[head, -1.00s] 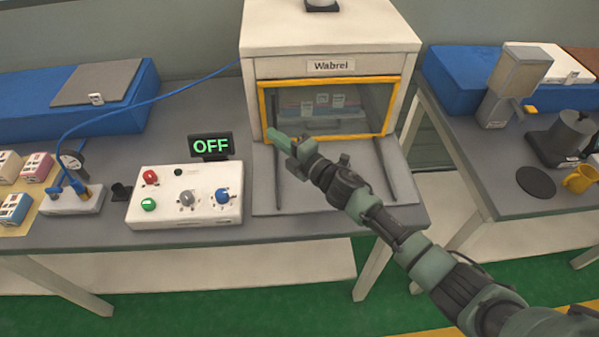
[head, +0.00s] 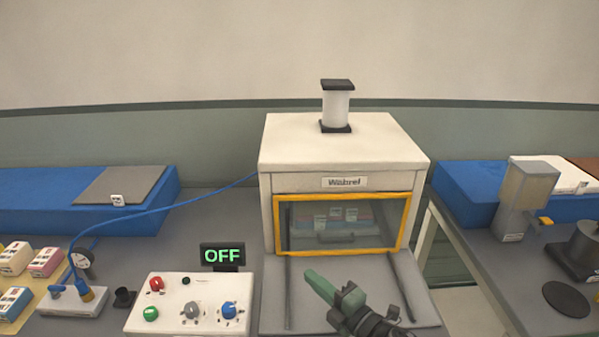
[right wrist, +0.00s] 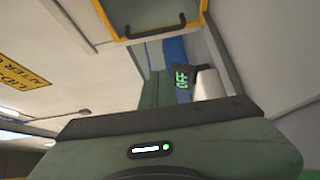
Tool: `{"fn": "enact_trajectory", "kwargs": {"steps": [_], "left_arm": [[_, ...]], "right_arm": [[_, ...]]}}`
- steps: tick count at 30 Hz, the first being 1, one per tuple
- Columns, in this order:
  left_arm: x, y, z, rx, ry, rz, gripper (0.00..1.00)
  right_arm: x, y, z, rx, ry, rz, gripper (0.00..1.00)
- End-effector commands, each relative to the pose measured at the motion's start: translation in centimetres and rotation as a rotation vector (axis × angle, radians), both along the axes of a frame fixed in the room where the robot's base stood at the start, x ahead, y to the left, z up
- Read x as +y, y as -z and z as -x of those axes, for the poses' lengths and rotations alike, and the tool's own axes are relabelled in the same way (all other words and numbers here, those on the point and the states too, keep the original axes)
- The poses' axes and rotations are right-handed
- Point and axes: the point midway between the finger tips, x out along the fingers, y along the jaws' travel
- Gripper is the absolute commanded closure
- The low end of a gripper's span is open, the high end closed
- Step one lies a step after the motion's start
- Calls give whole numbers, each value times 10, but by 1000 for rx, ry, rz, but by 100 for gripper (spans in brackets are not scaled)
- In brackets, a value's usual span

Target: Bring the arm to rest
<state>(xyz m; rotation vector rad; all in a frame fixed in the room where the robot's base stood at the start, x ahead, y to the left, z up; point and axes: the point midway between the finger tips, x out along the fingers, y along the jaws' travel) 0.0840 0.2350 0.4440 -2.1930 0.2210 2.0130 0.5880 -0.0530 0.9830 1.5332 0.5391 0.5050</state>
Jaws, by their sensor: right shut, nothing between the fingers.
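My right gripper (head: 318,285) shows in the head view at the lower middle, in front of the white Wabrel cabinet (head: 345,150). Its green fingers are shut with nothing between them and point up and to the left. It appears over the cabinet's grey front ledge (head: 415,298), apart from the yellow-framed window (head: 404,225). The fingers also show in the right wrist view (right wrist: 152,90). Most of my right arm is below the head picture. My left gripper is not in view.
A control box (head: 170,318) with coloured knobs and an OFF display (head: 222,256) stands left of the cabinet. Several small boxes (head: 14,258) lie at far left. A second table (head: 497,270) at right holds a grey device (head: 522,200). Several boxes show behind the window.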

Motion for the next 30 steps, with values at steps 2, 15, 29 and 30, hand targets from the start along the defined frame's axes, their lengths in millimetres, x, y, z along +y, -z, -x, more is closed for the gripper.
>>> {"fn": "enact_trajectory", "kwargs": {"steps": [2,15,29,30], "left_arm": [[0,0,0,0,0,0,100],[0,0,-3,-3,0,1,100],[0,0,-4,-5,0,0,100],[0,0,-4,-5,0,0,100]], "right_arm": [[-4,0,3,53,58,-59,100],[-122,85,138,928,895,-674,100],[-151,115,287,1397,1293,-817,100],[-152,115,298,1428,1319,-820,100]]}}
